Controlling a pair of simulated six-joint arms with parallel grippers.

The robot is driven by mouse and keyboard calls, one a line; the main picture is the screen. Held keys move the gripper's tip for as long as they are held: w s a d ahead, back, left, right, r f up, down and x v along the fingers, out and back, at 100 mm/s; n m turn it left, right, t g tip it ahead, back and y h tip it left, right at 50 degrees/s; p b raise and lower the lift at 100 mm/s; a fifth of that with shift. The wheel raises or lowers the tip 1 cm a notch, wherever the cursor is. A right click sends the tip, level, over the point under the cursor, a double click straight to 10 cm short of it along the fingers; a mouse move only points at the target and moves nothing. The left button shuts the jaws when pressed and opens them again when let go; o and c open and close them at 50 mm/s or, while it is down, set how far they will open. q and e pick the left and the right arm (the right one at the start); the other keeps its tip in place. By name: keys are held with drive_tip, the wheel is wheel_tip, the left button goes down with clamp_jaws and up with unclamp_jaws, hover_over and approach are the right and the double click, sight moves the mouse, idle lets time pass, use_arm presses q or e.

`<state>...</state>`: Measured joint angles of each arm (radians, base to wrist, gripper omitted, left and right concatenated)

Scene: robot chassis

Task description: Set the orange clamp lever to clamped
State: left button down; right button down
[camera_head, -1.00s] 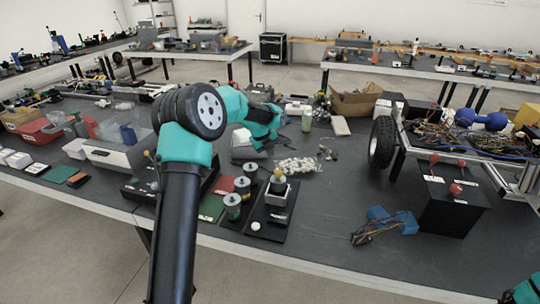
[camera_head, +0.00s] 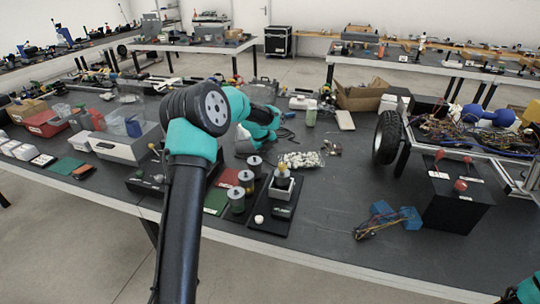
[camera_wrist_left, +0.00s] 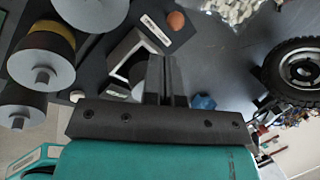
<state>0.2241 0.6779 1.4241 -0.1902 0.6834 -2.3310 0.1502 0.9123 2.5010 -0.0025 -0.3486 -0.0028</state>
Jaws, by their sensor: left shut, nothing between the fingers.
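A small box-like fixture (camera_head: 281,190) stands on a dark plate among the parts near the table's front edge, with a yellowish knob (camera_head: 281,170) at its top. In the left wrist view, an orange ball-shaped knob (camera_wrist_left: 176,20) shows beyond the labelled pale frame of the fixture (camera_wrist_left: 135,58). It may be the clamp lever's end; its arm and setting cannot be made out. My left gripper (camera_wrist_left: 165,62) is shut and empty, overlapping the fixture's right edge in that view. I cannot tell whether it touches it. In the head view its fingers are not clear.
Several grey-topped cylinders (camera_head: 236,200) stand left of the fixture, and a white puck (camera_head: 259,219) lies in front. A bag of white pieces (camera_head: 301,160) lies behind. A wheel (camera_head: 388,137) and a black box (camera_head: 455,197) stand at right.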

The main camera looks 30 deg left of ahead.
use_arm(q)
drive_tip(key=x, duration=0.9)
drive_tip(key=shift+r, duration=0.1)
drive_tip(key=shift+w+d+r, duration=0.15)
drive_tip(key=shift+d+r, duration=0.1)
drive_tip(key=shift+d, duration=0.25)
drive_tip(key=shift+w+d+r, duration=0.15)
drive_tip(key=shift+d+r, duration=0.15)
drive_tip(key=shift+d, duration=0.25)
drive_tip(key=shift+r, duration=0.8)
drive_tip(key=shift+r, duration=0.1)
drive_tip(key=v, duration=0.9)
drive_tip(key=shift+s+r, duration=0.2)
drive_tip(key=shift+r, duration=0.15)
